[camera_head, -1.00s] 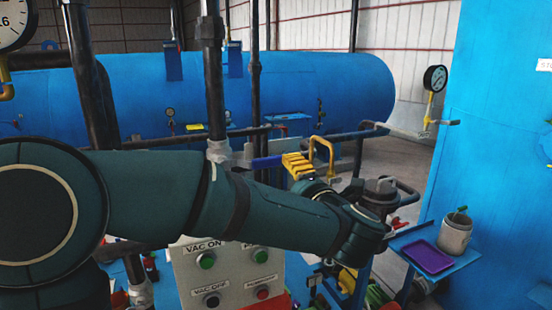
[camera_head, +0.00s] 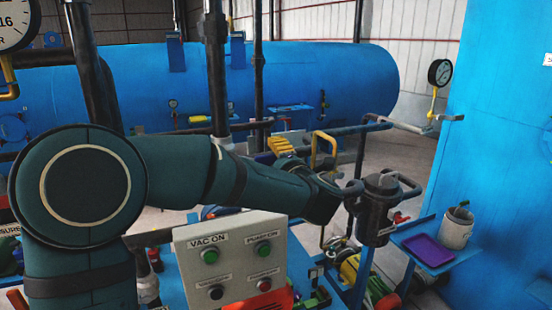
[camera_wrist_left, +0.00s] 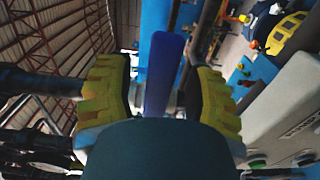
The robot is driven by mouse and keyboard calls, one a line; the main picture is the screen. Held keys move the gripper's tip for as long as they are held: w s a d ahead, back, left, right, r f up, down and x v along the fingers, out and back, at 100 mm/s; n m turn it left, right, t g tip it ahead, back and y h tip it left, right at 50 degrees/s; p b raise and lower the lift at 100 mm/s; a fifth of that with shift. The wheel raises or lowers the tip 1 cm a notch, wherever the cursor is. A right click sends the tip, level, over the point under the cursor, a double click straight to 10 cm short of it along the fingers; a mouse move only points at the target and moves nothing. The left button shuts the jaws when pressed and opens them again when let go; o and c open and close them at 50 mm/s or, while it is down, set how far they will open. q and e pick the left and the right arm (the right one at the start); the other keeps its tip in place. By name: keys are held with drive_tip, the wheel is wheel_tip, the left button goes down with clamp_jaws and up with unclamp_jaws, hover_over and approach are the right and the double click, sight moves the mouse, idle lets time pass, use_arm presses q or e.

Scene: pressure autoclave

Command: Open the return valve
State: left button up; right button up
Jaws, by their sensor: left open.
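A blue lever handle (camera_head: 263,158) shows beside the yellow-padded fingers of my left gripper (camera_head: 283,145) in the head view. The wrist view shows a long blue lever (camera_wrist_left: 163,75) lying between the two finger pads of the left gripper (camera_wrist_left: 165,92). The gripper is open, with visible space on both sides of the lever. The lever's pivot and the valve body are hidden behind my wrist and the gripper. My right gripper is not in view.
A control box (camera_head: 233,262) with green, black and red buttons stands below my forearm. A dark filter pot (camera_head: 378,210) is just right of my wrist. A yellow bent pipe (camera_head: 326,148), a purple tray (camera_head: 430,252) and a large blue tank (camera_head: 330,82) are nearby.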

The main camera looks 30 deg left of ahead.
sight(267, 155)
use_arm(q)
clamp_jaws()
drive_tip(key=shift+r, duration=0.1)
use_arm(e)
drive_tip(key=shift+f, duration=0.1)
